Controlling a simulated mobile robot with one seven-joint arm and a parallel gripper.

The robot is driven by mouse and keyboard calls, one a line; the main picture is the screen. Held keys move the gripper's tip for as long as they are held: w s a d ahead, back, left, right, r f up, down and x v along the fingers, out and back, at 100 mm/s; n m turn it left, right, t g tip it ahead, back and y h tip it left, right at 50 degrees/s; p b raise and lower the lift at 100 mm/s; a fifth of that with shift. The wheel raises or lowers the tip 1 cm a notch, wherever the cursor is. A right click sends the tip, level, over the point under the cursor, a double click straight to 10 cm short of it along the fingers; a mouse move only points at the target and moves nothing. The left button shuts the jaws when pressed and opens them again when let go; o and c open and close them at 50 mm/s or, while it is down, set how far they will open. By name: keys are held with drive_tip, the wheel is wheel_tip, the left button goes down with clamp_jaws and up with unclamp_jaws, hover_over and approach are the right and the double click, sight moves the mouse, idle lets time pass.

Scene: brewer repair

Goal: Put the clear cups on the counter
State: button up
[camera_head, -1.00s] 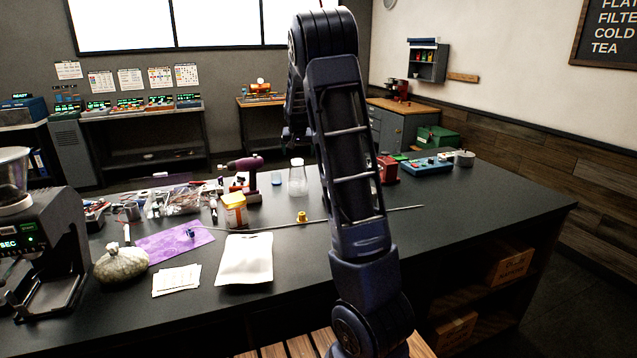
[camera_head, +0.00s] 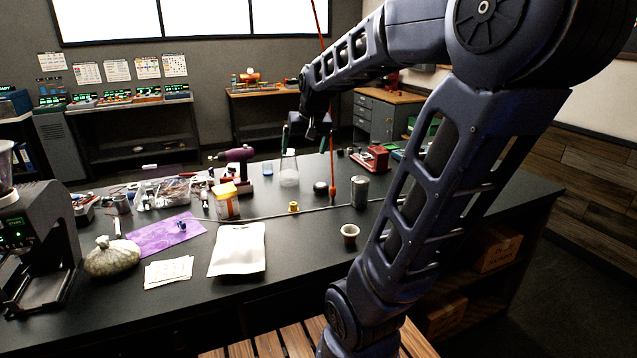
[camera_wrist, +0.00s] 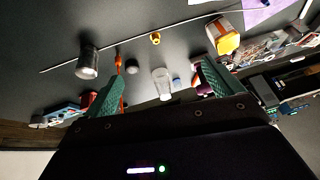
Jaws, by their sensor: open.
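A clear, tapered cup (camera_head: 289,172) stands upright on the dark counter (camera_head: 300,262), towards its far side. It also shows in the wrist view (camera_wrist: 161,84), lying between my fingers in the picture. A small bluish cup-like item (camera_head: 267,168) stands just left of it; I cannot tell if it is clear. My gripper (camera_head: 305,143) has green fingers spread apart, above and just beyond the clear cup in the head view. It is open and empty; the wrist view shows both fingers (camera_wrist: 162,70) with a gap between them.
A thin orange-red rod (camera_head: 332,165) stands right of the clear cup, near a dark round item (camera_head: 320,188). A purple drill (camera_head: 238,158) is left.

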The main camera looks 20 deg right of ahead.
drive_tip(key=s+a+f, duration=0.1)
drive_tip(key=s, duration=0.7)
drive_tip(key=s+a+f+n, duration=0.1)
drive_tip(key=s+f, duration=0.1)
drive_tip(key=s, duration=0.6)
drive_tip(key=shift+s+a+f+n, duration=0.2)
drive_tip(key=shift+a+f+n, duration=0.05)
drive_tip(key=shift+n, duration=0.05)
